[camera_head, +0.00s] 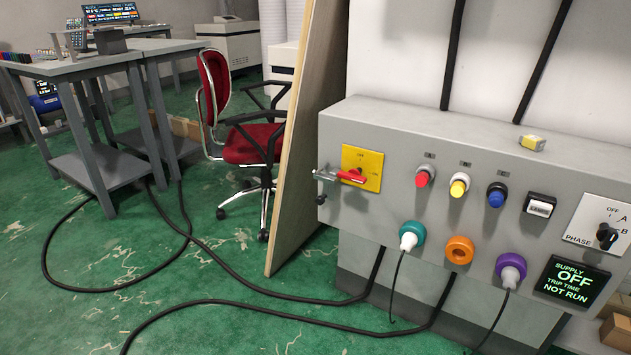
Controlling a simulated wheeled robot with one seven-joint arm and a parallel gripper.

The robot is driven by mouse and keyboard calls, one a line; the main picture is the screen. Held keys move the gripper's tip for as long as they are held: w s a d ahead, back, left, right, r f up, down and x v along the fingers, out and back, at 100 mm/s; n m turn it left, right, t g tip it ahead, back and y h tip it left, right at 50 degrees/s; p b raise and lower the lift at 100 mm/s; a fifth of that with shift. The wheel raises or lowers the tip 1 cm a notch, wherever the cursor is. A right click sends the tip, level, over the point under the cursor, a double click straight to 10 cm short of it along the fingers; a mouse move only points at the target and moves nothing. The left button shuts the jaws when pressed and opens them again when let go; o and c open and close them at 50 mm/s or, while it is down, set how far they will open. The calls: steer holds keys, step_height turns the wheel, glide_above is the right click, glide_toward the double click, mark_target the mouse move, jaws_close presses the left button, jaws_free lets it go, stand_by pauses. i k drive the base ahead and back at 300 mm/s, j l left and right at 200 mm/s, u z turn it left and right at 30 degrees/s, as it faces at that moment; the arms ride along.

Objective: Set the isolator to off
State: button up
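The isolator is a yellow plate (372,160) on the left of the grey panel's front. Small lettering is on the plate, too small to read with certainty. A small grey metal piece (325,174) sits at the handle's left end; I cannot tell whether it is fixed to the handle or the panel. My gripper is not in this view.
The panel (388,130) also carries red, yellow and blue buttons, a phase selector (607,236), several coloured sockets and a display (572,283) reading "SUPPLY OFF, TRIP TIME NOT RUN". A wooden board (305,130) stands left of it. Cables (240,285) cross the green floor; a red chair (250,145) stands behind.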

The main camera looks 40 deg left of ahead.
mark_target(354, 175)
steer(key=u, duration=1.5)
